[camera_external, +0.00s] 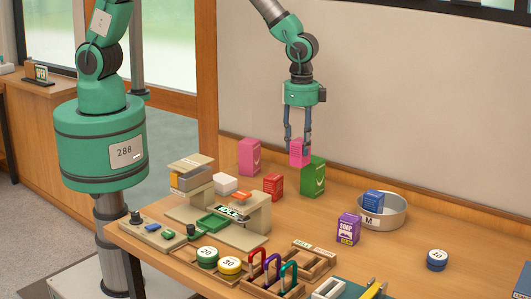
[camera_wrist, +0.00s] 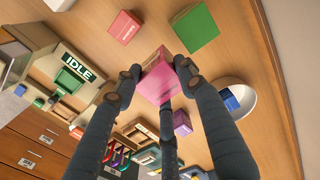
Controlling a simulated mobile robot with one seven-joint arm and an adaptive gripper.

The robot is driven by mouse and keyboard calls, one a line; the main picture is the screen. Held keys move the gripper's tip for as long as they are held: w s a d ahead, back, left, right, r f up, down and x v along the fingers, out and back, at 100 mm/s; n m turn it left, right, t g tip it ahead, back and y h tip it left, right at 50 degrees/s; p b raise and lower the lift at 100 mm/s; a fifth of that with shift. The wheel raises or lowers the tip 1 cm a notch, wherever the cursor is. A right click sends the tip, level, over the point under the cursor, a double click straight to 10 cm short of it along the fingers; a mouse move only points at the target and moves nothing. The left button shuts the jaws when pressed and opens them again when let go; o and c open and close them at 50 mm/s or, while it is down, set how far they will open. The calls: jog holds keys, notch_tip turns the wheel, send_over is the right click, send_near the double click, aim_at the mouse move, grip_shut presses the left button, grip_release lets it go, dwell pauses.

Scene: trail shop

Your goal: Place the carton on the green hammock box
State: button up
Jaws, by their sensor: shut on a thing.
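My gripper (camera_external: 298,146) is shut on a small pink carton (camera_external: 299,155), holding it in the air above the table. In the wrist view the pink carton (camera_wrist: 158,80) sits between the fingertips. The green hammock box (camera_external: 314,178) stands upright on the table, with a white curved mark on its front. In the external view the carton overlaps its upper left edge; whether they touch is unclear. In the wrist view the green box (camera_wrist: 196,28) lies above and right of the carton, clear of it.
A larger pink box (camera_external: 249,157) and a red box (camera_external: 273,187) stand left of the green box. A round tin (camera_external: 397,215) holding a blue box (camera_external: 373,201) and a purple soap box (camera_external: 348,229) stand right. A scale-like device (camera_external: 245,233) is front left.

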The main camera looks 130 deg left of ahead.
jog(key=s+a+r+p, duration=0.1)
jog(key=s+r, duration=0.3)
jog(key=s, duration=1)
jog(key=shift+s+m+p, duration=0.3)
jog(key=shift+s+p, duration=0.1)
jog(key=shift+p, duration=0.35)
jog(key=shift+w+a+r, duration=0.1)
jog(key=shift+w+a, duration=0.05)
jog(key=p, duration=0.2)
send_over(312, 159)
jog(key=shift+f, duration=0.75)
jog(key=shift+f, duration=1.75)
jog(key=shift+f, duration=0.2)
jog(key=o, duration=1.2)
jog(key=shift+o, duration=0.2)
